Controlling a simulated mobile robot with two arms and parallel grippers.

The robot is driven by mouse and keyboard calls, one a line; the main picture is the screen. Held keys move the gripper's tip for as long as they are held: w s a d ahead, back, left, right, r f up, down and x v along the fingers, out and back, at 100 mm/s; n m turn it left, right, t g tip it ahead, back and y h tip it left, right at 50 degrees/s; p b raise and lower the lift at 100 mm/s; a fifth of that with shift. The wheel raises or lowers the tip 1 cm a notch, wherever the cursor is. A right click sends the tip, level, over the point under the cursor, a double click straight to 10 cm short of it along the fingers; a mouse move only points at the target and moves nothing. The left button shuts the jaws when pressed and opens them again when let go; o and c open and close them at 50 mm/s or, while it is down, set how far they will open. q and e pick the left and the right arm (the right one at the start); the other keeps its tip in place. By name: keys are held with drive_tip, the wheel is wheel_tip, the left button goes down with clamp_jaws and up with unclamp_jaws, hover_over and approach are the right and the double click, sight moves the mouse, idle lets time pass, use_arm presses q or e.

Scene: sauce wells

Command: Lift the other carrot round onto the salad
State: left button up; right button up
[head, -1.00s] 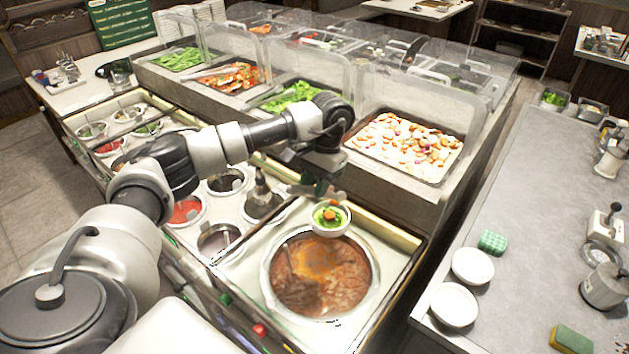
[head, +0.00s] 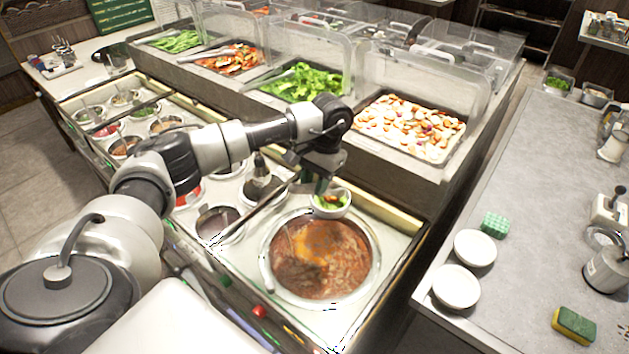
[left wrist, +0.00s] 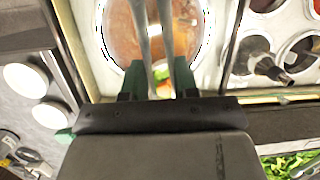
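A small white bowl (head: 334,211) of green salad (head: 325,203) stands at the back rim of the soup well. An orange carrot piece (head: 334,199) shows at the salad; whether there is one round or two, I cannot tell. My left gripper (head: 321,187) points down at the bowl and covers its back part. In the left wrist view, dark green finger parts flank two grey bars, and some orange (left wrist: 163,91) and green shows close by, between and beside them. My right gripper is not in view.
The soup well (head: 375,268) is just in front of the bowl. A clear sneeze guard (head: 425,75) covers food trays behind. Two white bowls (head: 475,248) and a sponge (head: 573,324) are on the right counter (head: 530,200). Sauce wells (head: 215,225) lie to the left.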

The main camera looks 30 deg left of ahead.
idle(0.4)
use_arm(q)
wheel_tip(320, 180, up, 9)
drive_tip(key=p, duration=0.3)
drive_tip(key=shift+p, duration=0.4)
idle(0.5)
